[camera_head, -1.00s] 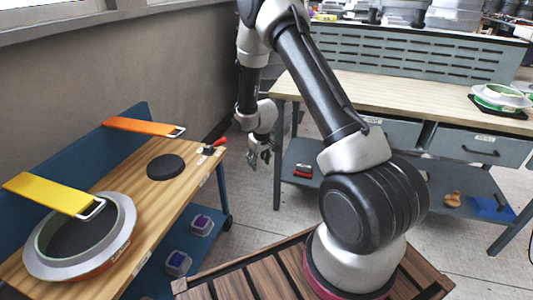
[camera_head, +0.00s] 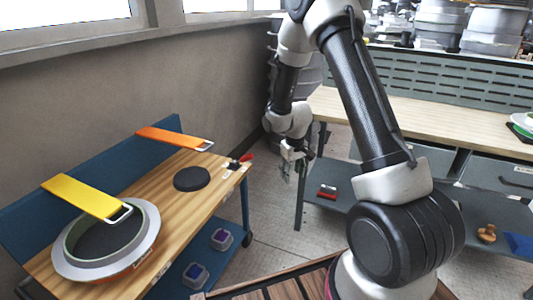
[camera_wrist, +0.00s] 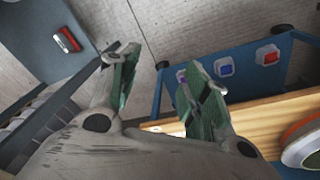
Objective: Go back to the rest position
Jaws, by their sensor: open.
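My gripper (camera_head: 292,167) hangs at the end of my raised arm, in the gap between the left bench and the back workbench. In the wrist view its two green-padded fingers (camera_wrist: 157,88) are apart, with nothing between them. The left wooden bench (camera_head: 158,221) carries a round mould (camera_head: 147,246) with a pale rim, a black disc (camera_head: 192,179), and a red-handled tool (camera_head: 246,157) at its far end. My gripper is to the right of that bench end and touches nothing that I can see.
A yellow flap (camera_head: 85,196) and an orange flap (camera_head: 170,138) reach over the left bench. Small boxes (camera_head: 222,239) sit on its lower shelf. The back workbench (camera_head: 430,106) has a lower shelf holding a red item (camera_head: 327,192). Grey floor (camera_head: 268,222) is free between the benches.

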